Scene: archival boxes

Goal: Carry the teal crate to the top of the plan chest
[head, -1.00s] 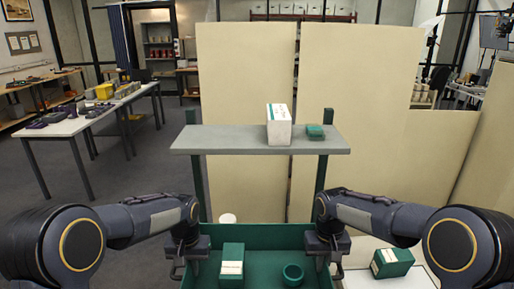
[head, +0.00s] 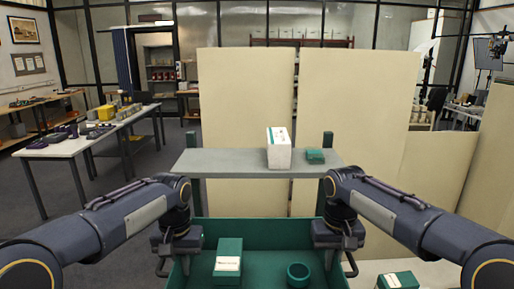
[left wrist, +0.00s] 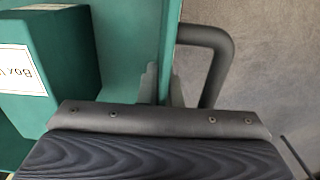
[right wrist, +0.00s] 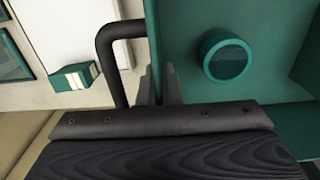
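The teal crate (head: 262,232) is at the bottom centre of the head view, its lower part out of frame. It holds a green box with a white label (head: 228,262) and a round green ring-like item (head: 298,274). My left gripper (left wrist: 163,88) has its fingers on either side of the crate's left wall beside a dark handle (left wrist: 218,60). My right gripper (right wrist: 157,88) does the same at the right wall, beside the other handle (right wrist: 108,60). Both look shut on the walls. What is under the crate is hidden. I cannot identify the plan chest with certainty.
Beyond the crate, a grey shelf (head: 225,162) on green posts holds a white box (head: 279,150) and a small green item (head: 315,156). Right of the crate, a pale surface bears a green labelled box (head: 398,281). Tall cream panels (head: 360,110) stand behind the shelf.

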